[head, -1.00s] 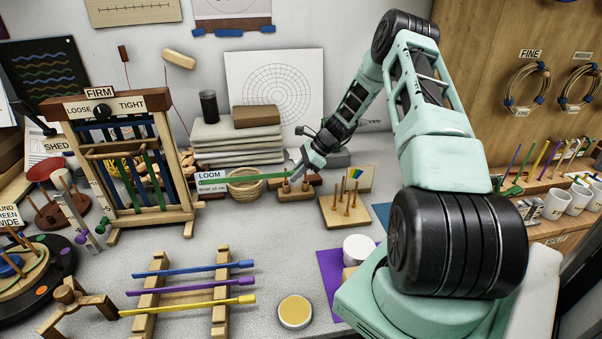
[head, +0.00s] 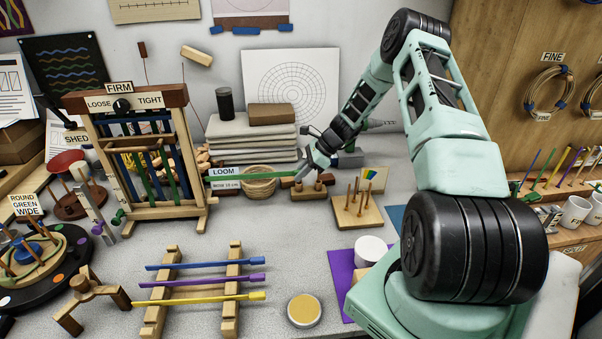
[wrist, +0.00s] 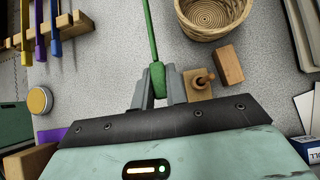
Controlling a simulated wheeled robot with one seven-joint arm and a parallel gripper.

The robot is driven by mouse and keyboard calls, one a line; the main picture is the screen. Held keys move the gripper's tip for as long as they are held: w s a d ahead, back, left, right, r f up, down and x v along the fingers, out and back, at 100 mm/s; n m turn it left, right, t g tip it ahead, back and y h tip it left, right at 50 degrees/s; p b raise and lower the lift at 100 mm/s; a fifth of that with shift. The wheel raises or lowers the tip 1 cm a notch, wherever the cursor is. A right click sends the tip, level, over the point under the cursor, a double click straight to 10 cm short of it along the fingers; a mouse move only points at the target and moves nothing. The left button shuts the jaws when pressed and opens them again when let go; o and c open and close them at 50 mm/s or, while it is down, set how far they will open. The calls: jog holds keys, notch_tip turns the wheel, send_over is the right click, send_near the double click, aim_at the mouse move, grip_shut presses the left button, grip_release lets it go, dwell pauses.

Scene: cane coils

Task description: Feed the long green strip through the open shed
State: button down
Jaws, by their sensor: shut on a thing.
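My gripper (head: 306,168) is shut on the end of the long green strip (head: 270,176). In the wrist view, the strip's thick green end (wrist: 157,78) sits between my fingers (wrist: 158,92), and its thin length runs away upward. In the head view the strip points left, nearly level, across the LOOM sign towards the loom's right post. The loom (head: 140,160) stands upright at left, with green and blue vertical bands in its frame. I cannot tell whether the strip's far tip touches the loom or is inside the bands.
A round basket (head: 259,184) and a small peg block (head: 308,190) stand close to the strip and my gripper. A wooden rack (head: 235,285) in front holds blue, purple and yellow strips. A round tin (head: 304,310) lies right of it. Grey table between is clear.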

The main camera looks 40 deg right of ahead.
aim_at(243, 176)
jog(key=shift+w+a, duration=0.7)
jog(key=shift+a, duration=0.2)
jog(key=shift+w+a, duration=0.7)
jog(key=shift+a, duration=0.2)
jog(key=shift+a, duration=0.1)
jog(key=shift+w+a, duration=0.7)
jog(key=shift+a, duration=0.15)
jog(key=shift+w+a, duration=0.65)
jog(key=shift+a, duration=0.2)
jog(key=shift+w+a, duration=0.1)
jog(key=shift+w+a, duration=0.65)
jog(key=shift+a, duration=0.2)
jog(key=shift+w+a, duration=0.6)
jog(key=shift+a, duration=0.25)
jog(key=shift+w+a, duration=0.1)
jog(key=shift+w+a, duration=0.65)
jog(key=shift+a, duration=0.2)
jog(key=shift+w+a, duration=0.6)
jog(key=shift+a, duration=0.2)
jog(key=shift+a, duration=0.15)
